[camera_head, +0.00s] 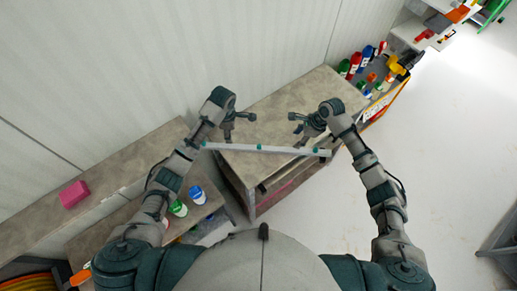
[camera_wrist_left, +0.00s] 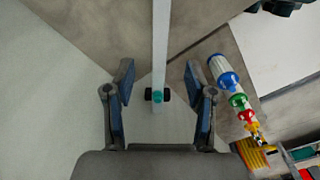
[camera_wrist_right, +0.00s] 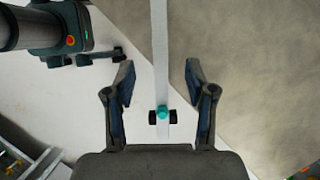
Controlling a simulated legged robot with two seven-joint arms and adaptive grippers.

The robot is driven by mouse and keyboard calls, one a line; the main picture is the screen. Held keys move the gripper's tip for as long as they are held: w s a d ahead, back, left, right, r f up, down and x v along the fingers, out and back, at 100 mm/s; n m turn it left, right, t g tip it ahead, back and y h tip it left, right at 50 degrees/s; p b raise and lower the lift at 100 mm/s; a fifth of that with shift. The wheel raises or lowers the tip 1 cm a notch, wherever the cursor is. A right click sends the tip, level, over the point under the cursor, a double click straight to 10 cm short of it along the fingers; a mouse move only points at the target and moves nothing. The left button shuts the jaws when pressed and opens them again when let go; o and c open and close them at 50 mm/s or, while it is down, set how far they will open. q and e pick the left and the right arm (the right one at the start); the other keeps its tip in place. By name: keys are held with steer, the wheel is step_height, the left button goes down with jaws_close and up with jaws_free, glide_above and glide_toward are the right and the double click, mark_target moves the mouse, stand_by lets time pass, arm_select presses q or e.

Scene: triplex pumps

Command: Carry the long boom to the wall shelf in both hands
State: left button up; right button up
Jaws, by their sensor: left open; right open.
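The long boom (camera_head: 275,149) is a thin, pale straight bar with teal knobs. It lies along the front edge of the workbench (camera_head: 285,100), with both ends reaching past the top. My left gripper (camera_head: 240,128) is open and empty near the boom's left part. In the left wrist view the boom (camera_wrist_left: 160,45) runs between the spread fingers, with a teal knob and black pegs near it. My right gripper (camera_head: 295,130) is open near the right part. The right wrist view shows the boom (camera_wrist_right: 160,50) between its fingers. I cannot tell the height gap. I cannot identify the wall shelf with certainty.
A long ledge (camera_head: 110,178) runs along the wall at the left, with a pink block (camera_head: 74,194) on it. Bottles (camera_head: 197,194) stand below it. More bottles (camera_head: 355,62) and tools stand on a cart at the right. The floor (camera_head: 440,130) at the right is clear.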

mark_target(233, 145)
arm_select(q)
step_height(233, 145, down, 9)
steer(key=shift+d+f, duration=0.1)
steer(key=shift+d, duration=0.05)
arm_select(e)
steer(key=x, duration=0.9)
steer(key=shift+f, duration=0.15)
arm_select(q)
steer(key=shift+a+f, duration=0.2)
steer(key=shift+f, duration=0.55)
arm_select(e)
steer(key=shift+a+f, duration=0.4)
steer(key=shift+f, duration=0.25)
arm_select(q)
steer(key=shift+d, duration=0.1)
arm_select(e)
steer(key=shift+d, duration=0.1)
arm_select(q)
steer(key=shift+d+r, duration=0.1)
steer(key=shift+d, duration=0.05)
jaws_close()
arm_select(e)
steer(key=shift+d, duration=0.2)
jaws_close()
steer(key=shift+a, duration=0.1)
